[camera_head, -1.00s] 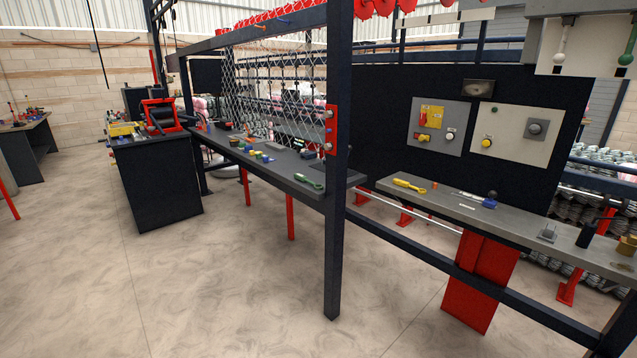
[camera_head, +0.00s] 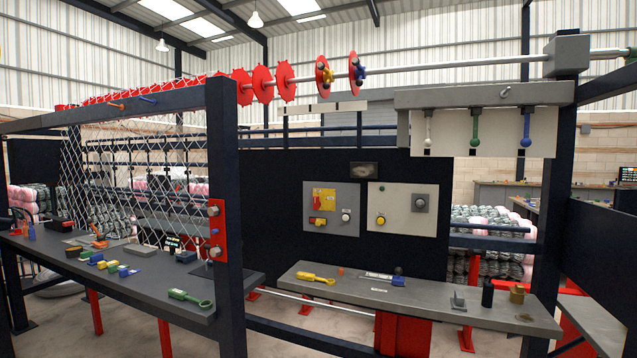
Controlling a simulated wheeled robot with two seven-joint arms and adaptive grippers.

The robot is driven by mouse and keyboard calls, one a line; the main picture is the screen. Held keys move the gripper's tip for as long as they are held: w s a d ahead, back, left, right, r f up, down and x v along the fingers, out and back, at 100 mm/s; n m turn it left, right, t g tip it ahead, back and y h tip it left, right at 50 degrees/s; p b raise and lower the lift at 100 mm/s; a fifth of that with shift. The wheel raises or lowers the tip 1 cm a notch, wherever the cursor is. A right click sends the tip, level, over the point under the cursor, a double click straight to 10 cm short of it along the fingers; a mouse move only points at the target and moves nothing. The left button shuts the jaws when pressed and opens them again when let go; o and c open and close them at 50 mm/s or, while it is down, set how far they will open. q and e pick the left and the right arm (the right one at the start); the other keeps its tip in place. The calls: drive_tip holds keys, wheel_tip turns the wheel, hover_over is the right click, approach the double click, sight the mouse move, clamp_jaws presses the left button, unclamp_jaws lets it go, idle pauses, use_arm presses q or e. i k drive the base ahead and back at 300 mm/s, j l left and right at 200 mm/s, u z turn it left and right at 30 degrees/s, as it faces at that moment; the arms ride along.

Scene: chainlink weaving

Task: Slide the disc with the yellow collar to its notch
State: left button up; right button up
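A red disc with what looks like a yellow collar (camera_head: 325,76) hangs on a long steel shaft (camera_head: 440,63) high above the bench. To its right on the same shaft is a red disc with a blue collar (camera_head: 354,72). A pale strip with dark marks (camera_head: 325,107) sits below the two collared discs. I cannot tell at this size which mark is a notch for which disc. Neither of my grippers is in view.
Plain red discs (camera_head: 286,82) sit further left on the shaft. White, green (camera_head: 475,128) and blue hanging levers are at right. A dark post (camera_head: 224,220) stands at left before the wire mesh. Benches (camera_head: 430,300) with tools run below a control panel (camera_head: 403,209).

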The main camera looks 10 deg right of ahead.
sight(324, 78)
drive_tip(key=i+j+z, duration=0.25)
drive_tip(key=z, duration=0.2)
drive_tip(key=i+j+z, duration=0.2)
drive_tip(key=j+z, duration=0.25)
drive_tip(key=i+j+z, duration=0.15)
drive_tip(key=j+z, duration=0.15)
drive_tip(key=j, duration=0.25)
drive_tip(key=i+j+z, duration=0.1)
drive_tip(key=j+z, duration=0.15)
drive_tip(key=j, duration=0.35)
